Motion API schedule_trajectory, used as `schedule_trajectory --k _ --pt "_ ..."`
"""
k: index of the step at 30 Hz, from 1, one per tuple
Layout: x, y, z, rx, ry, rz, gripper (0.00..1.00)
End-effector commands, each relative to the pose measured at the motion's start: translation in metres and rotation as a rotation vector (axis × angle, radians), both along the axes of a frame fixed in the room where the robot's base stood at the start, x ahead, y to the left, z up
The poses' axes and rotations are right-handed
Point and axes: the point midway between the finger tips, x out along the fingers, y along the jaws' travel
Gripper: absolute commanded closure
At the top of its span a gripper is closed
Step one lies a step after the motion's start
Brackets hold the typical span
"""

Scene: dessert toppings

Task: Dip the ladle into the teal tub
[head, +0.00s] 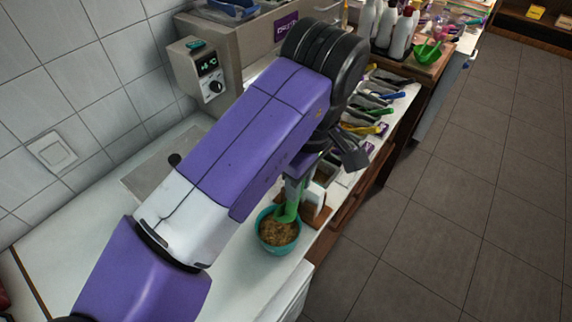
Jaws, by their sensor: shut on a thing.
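The teal tub (276,252) stands on the white counter, filled with brown crumbly topping (279,233). A green ladle (289,208) hangs down from my gripper (298,181), which is shut on its handle. The ladle's lower end is inside the tub's rim at the topping; I cannot tell how deep it sits. My arm hides much of the gripper and the upper part of the handle.
A row of containers with coloured-handled utensils (373,111) runs along the counter behind the tub. White bottles (389,27) and a green bowl (428,53) stand farther back. The counter's front edge is close right of the tub.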

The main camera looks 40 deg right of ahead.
Motion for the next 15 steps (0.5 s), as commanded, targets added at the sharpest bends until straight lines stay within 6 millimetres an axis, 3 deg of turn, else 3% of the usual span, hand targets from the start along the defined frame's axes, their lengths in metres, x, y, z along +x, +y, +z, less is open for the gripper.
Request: schedule_trajectory --k 15 --pt "0.000 0.000 -0.030 0.000 0.000 0.000 1.00"
